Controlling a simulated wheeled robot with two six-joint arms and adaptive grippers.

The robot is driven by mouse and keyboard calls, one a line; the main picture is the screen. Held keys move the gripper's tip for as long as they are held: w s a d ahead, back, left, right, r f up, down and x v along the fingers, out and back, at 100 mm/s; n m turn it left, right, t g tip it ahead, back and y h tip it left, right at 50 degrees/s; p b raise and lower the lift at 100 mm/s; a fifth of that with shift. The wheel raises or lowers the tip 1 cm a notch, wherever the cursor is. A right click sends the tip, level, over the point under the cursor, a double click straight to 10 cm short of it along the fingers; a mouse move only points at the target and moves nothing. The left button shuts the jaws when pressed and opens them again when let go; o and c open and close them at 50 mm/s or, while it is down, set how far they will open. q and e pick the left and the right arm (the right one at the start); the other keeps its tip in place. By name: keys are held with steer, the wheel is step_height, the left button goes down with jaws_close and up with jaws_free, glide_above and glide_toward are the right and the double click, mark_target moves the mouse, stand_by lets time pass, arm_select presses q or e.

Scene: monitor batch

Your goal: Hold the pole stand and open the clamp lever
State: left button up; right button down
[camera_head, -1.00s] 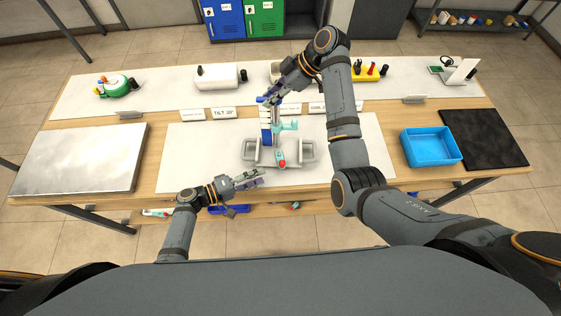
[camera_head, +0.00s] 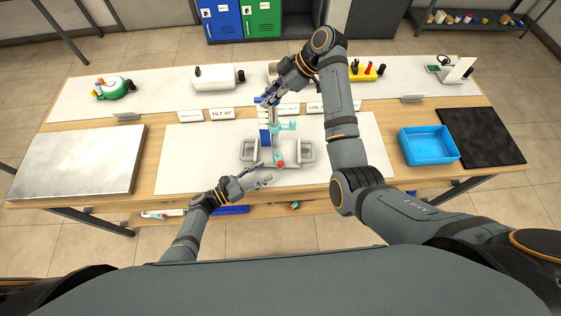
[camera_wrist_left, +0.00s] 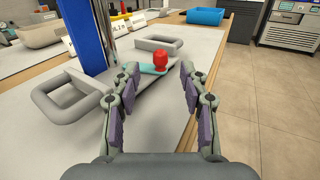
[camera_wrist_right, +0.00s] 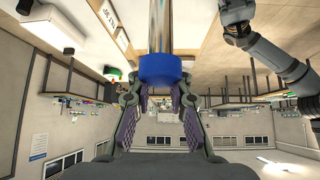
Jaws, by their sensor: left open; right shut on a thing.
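The pole stand has a grey base with two side loops (camera_head: 307,151), a blue upright (camera_head: 265,137) and a slim pole with a teal piece (camera_head: 287,126) on it. A teal lever (camera_wrist_left: 150,70) with a red knob (camera_head: 280,163) sits low at the front. My left gripper (camera_head: 265,173) is open, just left of and below the knob in the head view; in the left wrist view the knob (camera_wrist_left: 160,60) shows between and beyond its fingers. My right gripper (camera_head: 266,99) is shut at the pole's top, by a blue collar (camera_wrist_right: 166,68); its fingers partly hide the grip.
A pale mat (camera_head: 200,165) lies under the stand. A metal plate (camera_head: 75,160) is at the left, a blue tray (camera_head: 428,146) and black mat (camera_head: 480,136) at the right. Label cards (camera_head: 222,114), a white device (camera_head: 213,77) and a yellow holder (camera_head: 366,73) stand behind.

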mark_target(281, 162)
arm_select(q)
steer(key=x, duration=0.8)
steer(key=shift+c, duration=0.4)
